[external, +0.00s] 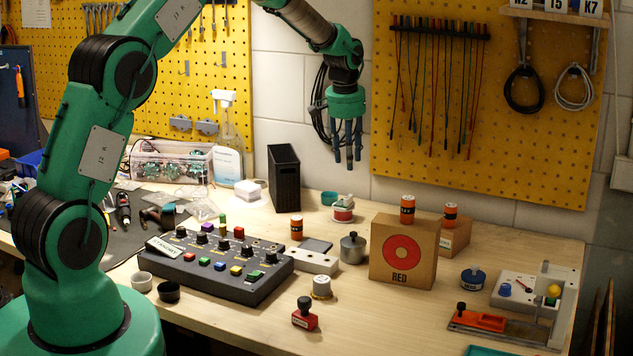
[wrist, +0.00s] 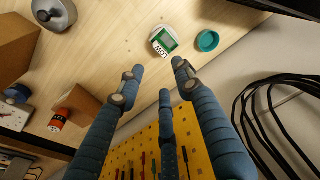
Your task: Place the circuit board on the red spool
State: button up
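The red spool (external: 343,215) stands on the bench below and slightly left of my gripper. A small green and white piece, which looks like the circuit board (external: 343,202), appears to rest on top of it. In the wrist view the board (wrist: 164,41) shows green with a grey patch and a white lettered edge; the spool is mostly hidden beneath it. My gripper (external: 348,160) hangs fingers-down above the bench, apart from both. Its three blue fingers are spread with nothing between them, as the wrist view (wrist: 158,90) also shows.
A teal ring-shaped cup (external: 329,198) stands beside the spool. A black bin (external: 284,178) is to the left, a RED cardboard box (external: 403,253) to the right front, a grey metal pot (external: 353,249) in front. Cables hang on the pegboard wall (external: 480,120) behind.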

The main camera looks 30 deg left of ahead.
jog(key=s+a+r+t, duration=0.1)
jog(key=s+a+r, duration=0.3)
jog(key=s+r, duration=0.75)
jog(key=s+a+r+t, duration=0.1)
jog(key=s+a+r, duration=0.4)
jog(key=s+r, duration=0.7)
jog(key=s+a+r+t, duration=0.1)
jog(key=s+a, duration=0.1)
jog(key=s, duration=1.3)
jog(key=s+a+r, duration=0.1)
jog(key=s+a, duration=0.2)
jog(key=s, duration=1.3)
jog(key=shift+t, duration=0.4)
jog(key=shift+s, duration=0.1)
